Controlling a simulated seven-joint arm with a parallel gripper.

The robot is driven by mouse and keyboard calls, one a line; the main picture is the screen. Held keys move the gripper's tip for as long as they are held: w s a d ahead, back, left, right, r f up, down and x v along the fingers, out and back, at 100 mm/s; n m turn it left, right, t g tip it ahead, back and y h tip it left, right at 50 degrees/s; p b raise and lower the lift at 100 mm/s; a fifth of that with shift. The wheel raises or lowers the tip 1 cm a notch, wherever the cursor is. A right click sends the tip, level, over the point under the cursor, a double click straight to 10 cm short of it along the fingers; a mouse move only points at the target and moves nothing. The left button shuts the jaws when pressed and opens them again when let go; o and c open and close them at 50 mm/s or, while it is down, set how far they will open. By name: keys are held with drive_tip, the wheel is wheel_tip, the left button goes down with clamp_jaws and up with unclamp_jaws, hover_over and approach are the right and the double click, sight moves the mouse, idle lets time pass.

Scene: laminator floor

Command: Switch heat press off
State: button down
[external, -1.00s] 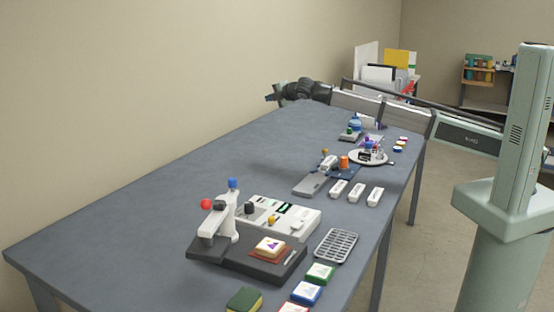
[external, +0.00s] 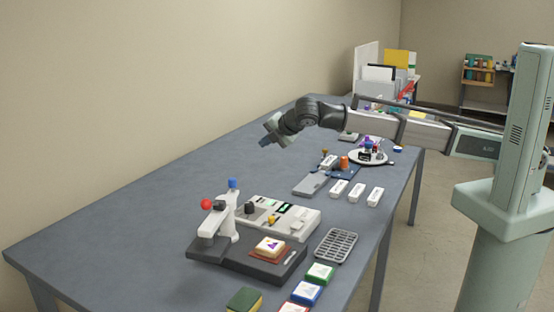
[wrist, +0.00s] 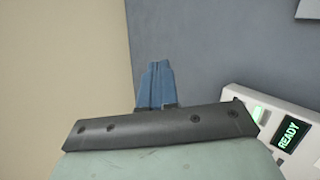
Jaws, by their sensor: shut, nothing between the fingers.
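The heat press (external: 230,225) stands at the near end of the table, with a white upright arm, a red ball, a blue knob and a dark base. A white control unit (external: 305,222) sits behind it, with a black knob (external: 249,207), a yellow knob (external: 271,220) and small displays. In the wrist view the unit's edge (wrist: 240,92) shows at the right, with a lit display (wrist: 289,134) reading READY and a green light. My gripper (external: 266,142) is shut and empty, in the air above the table, beyond the press. Its blue fingers (wrist: 156,75) show in the wrist view.
A grey tray (external: 310,184), several white blocks (external: 356,191) and a round white plate (external: 370,158) stand farther back. A slotted grey rack (external: 336,246) and coloured blocks (external: 306,292) lie near the right edge. The table's left side is clear.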

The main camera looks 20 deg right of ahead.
drive_tip(key=s+f+n+g, duration=0.1)
drive_tip(key=s, duration=1.3)
drive_tip(key=n+h, duration=0.1)
drive_tip(key=n, duration=0.1)
hover_over(300, 226)
drive_tip(key=shift+w+d+f+g, duration=0.3)
drive_tip(key=shift+w+d+f, duration=0.05)
drive_tip(key=shift+d+f, duration=0.1)
drive_tip(key=shift+f, duration=0.1)
drive_tip(key=shift+s+a+f, duration=0.15)
drive_tip(key=shift+f, duration=1.25)
drive_tip(key=shift+s+a+f, duration=0.1)
drive_tip(key=shift+a+f, duration=0.1)
drive_tip(key=shift+f, duration=1.25)
drive_tip(key=shift+s+a+f, duration=0.15)
drive_tip(key=shift+f, duration=1.25)
drive_tip(key=shift+f, duration=0.8)
drive_tip(key=shift+r, duration=0.2)
drive_tip(key=shift+r, duration=0.6)
drive_tip(key=shift+r, duration=0.1)
